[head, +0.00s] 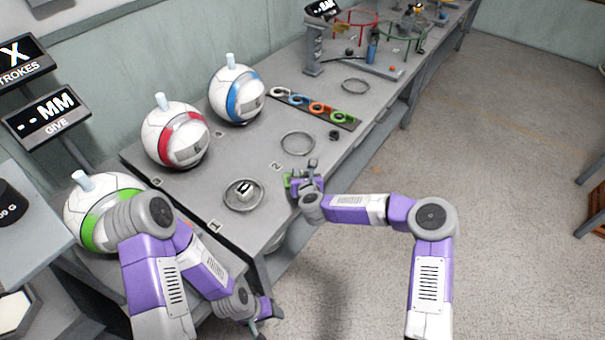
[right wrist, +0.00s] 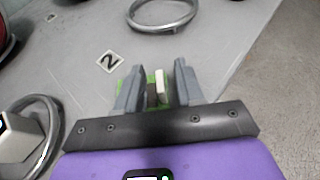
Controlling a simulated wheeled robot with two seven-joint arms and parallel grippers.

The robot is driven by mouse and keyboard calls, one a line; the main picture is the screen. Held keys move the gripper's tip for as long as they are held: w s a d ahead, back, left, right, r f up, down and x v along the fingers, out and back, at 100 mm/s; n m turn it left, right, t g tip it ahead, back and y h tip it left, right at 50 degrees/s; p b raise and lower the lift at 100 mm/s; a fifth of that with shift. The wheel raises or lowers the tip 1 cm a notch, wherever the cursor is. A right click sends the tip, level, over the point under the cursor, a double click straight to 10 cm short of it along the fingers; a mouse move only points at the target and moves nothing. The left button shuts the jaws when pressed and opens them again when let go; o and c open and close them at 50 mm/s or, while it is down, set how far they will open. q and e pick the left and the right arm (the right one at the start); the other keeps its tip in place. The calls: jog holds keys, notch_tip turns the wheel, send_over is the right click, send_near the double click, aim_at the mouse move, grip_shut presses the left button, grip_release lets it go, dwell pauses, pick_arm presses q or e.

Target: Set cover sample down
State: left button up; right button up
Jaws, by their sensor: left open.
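A sample with a green part (right wrist: 152,88) and a pale upright part (right wrist: 160,86) sits between the fingers of my right gripper (right wrist: 160,80) in the right wrist view. Its lower part is hidden by the fingers. Whether the fingers press on it, or whether it touches the table, I cannot tell. In the head view my right gripper (head: 304,180) is low at the table's front edge, beside the green part (head: 288,181). My left gripper (head: 264,310) is open, low in front of the table. A small white block (head: 244,189) sits inside the ring (head: 232,206) by label 1.
An empty ring (head: 297,152) lies by label 2, and another ring (head: 355,92) lies farther along. Bare table (head: 262,150) lies between.

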jog(key=shift+r, duration=0.1)
jog(key=shift+r, duration=0.15)
jog(key=p+v, duration=0.3)
jog(key=v, duration=0.8)
jog(key=s+f+n+g+y, duration=0.3)
jog(key=s+f+n+g, duration=0.3)
jog(key=s+f+n, duration=0.95)
jog(key=s+d+f+n+g, duration=0.2)
jog(key=s+d+n+g, duration=0.1)
jog(key=s+n, duration=0.4)
jog(key=s+d+f+n+g+h, duration=0.1)
jog(key=s+d+n+g, duration=0.3)
jog(key=n, duration=0.5)
jog(key=s+f, duration=0.1)
jog(key=s, duration=0.1)
jog(key=shift+s+d+f, duration=0.15)
jog(key=shift+s+f, duration=0.1)
jog(key=shift+s, duration=0.15)
